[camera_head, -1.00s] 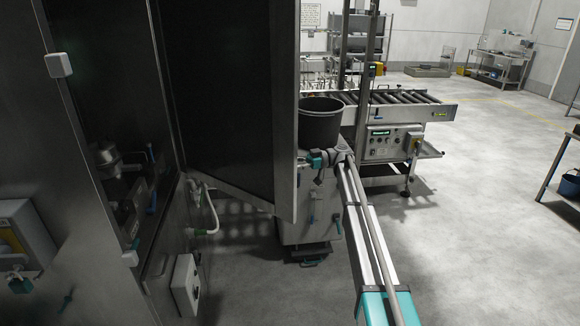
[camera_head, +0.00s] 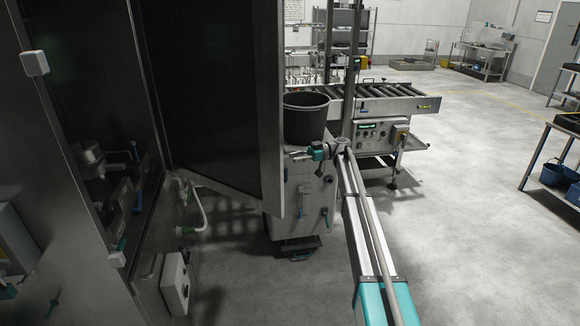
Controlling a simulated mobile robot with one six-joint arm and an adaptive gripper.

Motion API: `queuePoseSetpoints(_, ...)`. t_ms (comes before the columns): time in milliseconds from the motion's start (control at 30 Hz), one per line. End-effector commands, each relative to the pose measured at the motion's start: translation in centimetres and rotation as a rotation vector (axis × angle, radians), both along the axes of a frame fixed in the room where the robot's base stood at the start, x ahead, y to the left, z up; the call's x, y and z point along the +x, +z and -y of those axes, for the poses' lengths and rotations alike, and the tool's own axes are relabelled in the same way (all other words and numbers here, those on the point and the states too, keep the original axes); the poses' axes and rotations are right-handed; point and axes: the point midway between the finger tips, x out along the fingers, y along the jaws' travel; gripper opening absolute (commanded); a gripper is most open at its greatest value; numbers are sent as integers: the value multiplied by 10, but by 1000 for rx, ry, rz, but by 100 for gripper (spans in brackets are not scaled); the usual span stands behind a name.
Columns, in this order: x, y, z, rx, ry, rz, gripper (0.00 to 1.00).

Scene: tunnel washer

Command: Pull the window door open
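The window door (camera_head: 205,90) is a tall dark pane in a metal frame. It stands swung outward from the tunnel washer (camera_head: 75,130), whose dark opening shows to its left. The door's free right edge (camera_head: 270,110) is a bright metal strip. My gripper (camera_head: 296,156), at the end of my arm, is just right of the lower part of that edge, with the fingers pointing left. Whether it touches the door cannot be seen. The fingers are too small to tell open from shut.
A dark bucket (camera_head: 306,120) on a metal cabinet (camera_head: 300,205) stands just behind my gripper. A roller conveyor (camera_head: 380,104) is farther back.

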Motion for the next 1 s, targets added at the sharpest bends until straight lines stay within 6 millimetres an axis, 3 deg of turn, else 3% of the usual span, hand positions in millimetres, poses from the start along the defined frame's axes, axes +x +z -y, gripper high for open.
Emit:
queuePoseSetpoints(33,-5,-2,-1,-13,-2,-8,21)
queuePoseSetpoints(167,-22,-11,-6,-87,-17,-61,0)
queuePoseSetpoints(600,-111,-69,-17,-516,-160,-362,0)
queuePoseSetpoints(1000,-141,-96,-44,-779,-233,-314,0)
